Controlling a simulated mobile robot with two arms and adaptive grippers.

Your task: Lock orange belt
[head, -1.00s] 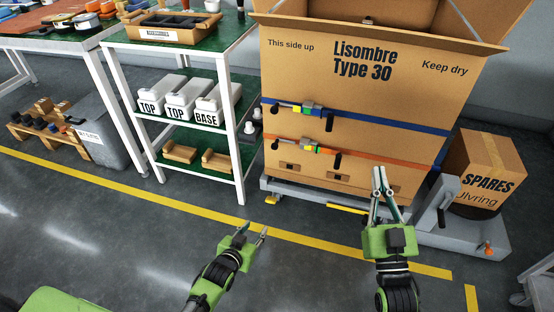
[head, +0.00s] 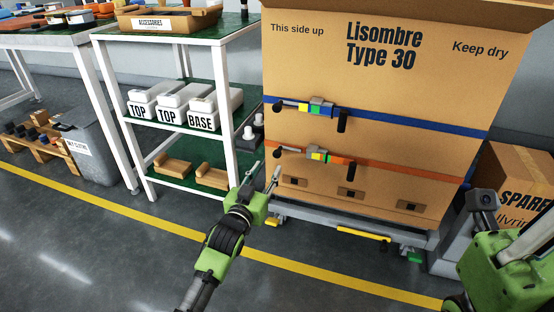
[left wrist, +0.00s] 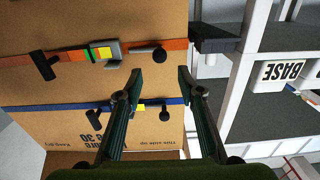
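The orange belt (head: 345,161) runs across the front of the large cardboard box, below a blue belt (head: 375,116). Its buckle (head: 317,155) has grey, yellow and green parts, with a black knob on its left and a black handle hanging on its right. In the left wrist view, upside down, the orange belt (left wrist: 75,56) and its buckle (left wrist: 103,52) are near the top. My left gripper (head: 267,172) is open and empty, left of and below the buckle; its spread fingers (left wrist: 158,79) frame the knob area. My right gripper (head: 505,245) is at the lower right, its fingertips unclear.
The box (head: 385,85) stands on a grey wheeled base (head: 350,226). A white-framed shelf (head: 232,150) with TOP and BASE bins is close on the left. A SPARES box (head: 515,175) stands at the right. The floor in front is clear.

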